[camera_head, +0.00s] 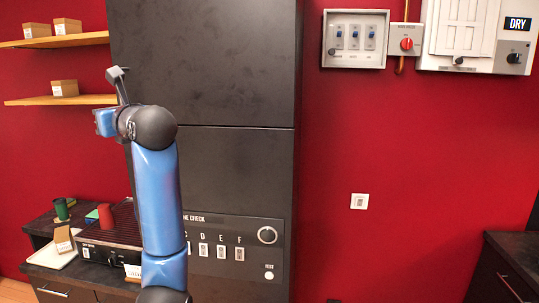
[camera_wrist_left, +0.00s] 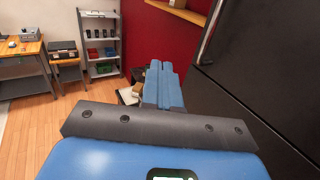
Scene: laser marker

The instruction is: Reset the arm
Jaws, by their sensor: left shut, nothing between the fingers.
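My left arm (camera_head: 158,200) rises from the bottom of the head view, left of the middle, with its blue link nearly upright. At its top the wrist bends away to the left. My left gripper (camera_head: 104,122) is there, raised in front of the tall dark cabinet and partly hidden by the wrist. In the left wrist view the blue fingers of my left gripper (camera_wrist_left: 162,72) lie side by side, shut and empty. They touch nothing that I can see. My right arm and gripper are not in view.
The tall dark cabinet (camera_head: 225,70) stands behind the arm. Wooden shelves (camera_head: 60,100) with small boxes are at left. A dark counter holds a red cup (camera_head: 105,216), a green cup (camera_head: 61,209) and a white tray (camera_head: 50,256). Switch boxes (camera_head: 355,39) hang at upper right.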

